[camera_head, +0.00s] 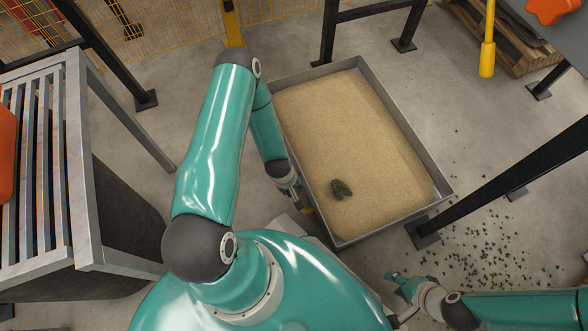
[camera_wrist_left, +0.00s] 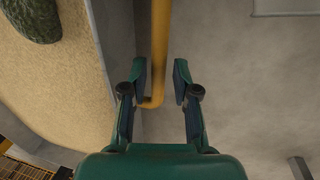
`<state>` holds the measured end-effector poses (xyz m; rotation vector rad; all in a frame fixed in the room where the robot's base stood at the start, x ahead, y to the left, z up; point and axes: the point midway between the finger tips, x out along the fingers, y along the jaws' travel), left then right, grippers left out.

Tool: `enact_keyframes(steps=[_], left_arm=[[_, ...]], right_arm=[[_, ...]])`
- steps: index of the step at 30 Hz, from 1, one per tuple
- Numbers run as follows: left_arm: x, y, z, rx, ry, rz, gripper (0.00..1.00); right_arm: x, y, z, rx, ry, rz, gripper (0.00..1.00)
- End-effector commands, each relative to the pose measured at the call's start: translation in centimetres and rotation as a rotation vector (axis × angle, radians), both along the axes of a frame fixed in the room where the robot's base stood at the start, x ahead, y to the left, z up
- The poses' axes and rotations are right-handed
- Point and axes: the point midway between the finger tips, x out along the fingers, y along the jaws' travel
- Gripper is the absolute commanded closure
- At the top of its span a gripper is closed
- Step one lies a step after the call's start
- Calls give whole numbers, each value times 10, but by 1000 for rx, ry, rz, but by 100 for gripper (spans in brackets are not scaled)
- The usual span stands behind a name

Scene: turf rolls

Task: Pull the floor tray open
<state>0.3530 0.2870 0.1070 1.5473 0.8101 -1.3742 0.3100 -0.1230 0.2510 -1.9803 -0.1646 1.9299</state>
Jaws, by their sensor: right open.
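The floor tray (camera_head: 401,133) is a shallow grey metal tray filled with sand, lying on the concrete floor in the middle of the head view. A yellow bar (camera_wrist_left: 159,45), apparently its handle, runs beside the tray wall in the left wrist view. My left gripper (camera_wrist_left: 160,80) is open, with one finger on each side of the bar and gaps visible. In the head view my left gripper (camera_head: 301,198) is beside the tray's left wall, partly hidden by its arm. My right gripper (camera_head: 398,281) is open and empty, below the tray's near right corner.
A dark green lump (camera_head: 341,189) lies on the sand. A slatted grey rack (camera_head: 84,160) stands at left. Black posts (camera_head: 500,180) stand around the tray. Dark crumbs (camera_head: 490,255) litter the floor at right. A pallet (camera_head: 510,45) lies at the upper right.

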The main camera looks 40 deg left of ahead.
Motion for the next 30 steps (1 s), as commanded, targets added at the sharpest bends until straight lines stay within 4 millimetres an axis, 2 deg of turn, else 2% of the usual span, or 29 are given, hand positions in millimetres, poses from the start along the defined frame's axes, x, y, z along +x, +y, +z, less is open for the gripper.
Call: enact_keyframes(steps=[10, 14, 17, 30], left_arm=[[2, 1, 0, 5, -4, -1, 59], [2, 2, 7, 5, -6, -1, 59], [0, 3, 20, 6, -7, -1, 59], [-15, 9, 99, 6, -6, -3, 59]], right_arm=[[0, 0, 0, 0, 0, 0, 59], [0, 0, 0, 0, 0, 0, 59], [0, 0, 0, 0, 0, 0, 59], [0, 0, 0, 0, 0, 0, 59]])
